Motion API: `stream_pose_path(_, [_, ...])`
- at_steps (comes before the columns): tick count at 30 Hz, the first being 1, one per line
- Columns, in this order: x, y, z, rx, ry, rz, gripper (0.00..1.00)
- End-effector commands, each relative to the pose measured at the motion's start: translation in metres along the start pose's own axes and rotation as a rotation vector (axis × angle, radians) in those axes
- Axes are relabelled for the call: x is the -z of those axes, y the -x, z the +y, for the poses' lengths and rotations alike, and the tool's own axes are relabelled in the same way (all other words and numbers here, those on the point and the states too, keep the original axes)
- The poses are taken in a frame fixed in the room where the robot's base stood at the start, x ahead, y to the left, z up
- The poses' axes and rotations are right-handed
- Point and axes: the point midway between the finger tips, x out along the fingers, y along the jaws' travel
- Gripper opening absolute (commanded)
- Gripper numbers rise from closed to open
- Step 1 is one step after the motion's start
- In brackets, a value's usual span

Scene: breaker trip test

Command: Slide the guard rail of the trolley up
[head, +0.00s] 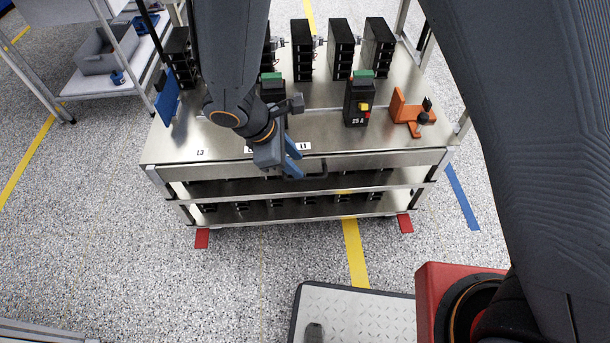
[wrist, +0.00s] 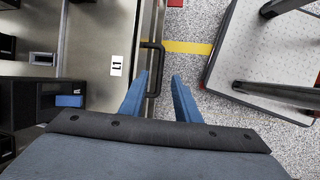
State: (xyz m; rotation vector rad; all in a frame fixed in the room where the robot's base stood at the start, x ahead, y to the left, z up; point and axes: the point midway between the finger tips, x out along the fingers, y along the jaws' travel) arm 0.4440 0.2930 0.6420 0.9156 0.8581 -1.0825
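The trolley (head: 225,137) has a bare metal top. Its guard rail (head: 390,161) is a metal strip along the front edge, low at the level of the top; it also shows in the wrist view (wrist: 149,20). A black bracket-shaped handle (head: 312,174) sticks out from the rail's front. My gripper (head: 294,165) is at the front edge by the handle, its blue fingers apart. In the wrist view, the handle (wrist: 160,60) lies between and just beyond the open fingertips (wrist: 160,74). Contact cannot be told. My gripper partly hides the handle's left end in the head view.
Black breakers (head: 340,50) stand on the trolley top, with a 25 A breaker (head: 358,102) nearer the front. An orange fixture (head: 405,110) stands at the right. A shelf cart with a grey bin (head: 105,52) is at the back left. The floor before the trolley is clear at left.

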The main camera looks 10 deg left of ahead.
Motion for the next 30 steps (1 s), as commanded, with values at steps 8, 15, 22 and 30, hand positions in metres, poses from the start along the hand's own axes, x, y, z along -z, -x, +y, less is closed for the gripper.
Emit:
stream_pose_path(8, [0.008,-0.034,-0.004,-0.004,0.017,0.002,0.29])
stream_pose_path(15, [0.007,-0.064,-0.004,-0.005,0.015,0.003,0.29])
stream_pose_path(22, [0.007,-0.072,-0.003,-0.006,0.014,0.003,0.29])
stream_pose_path(30, [0.007,-0.071,-0.003,-0.006,0.013,0.004,0.13])
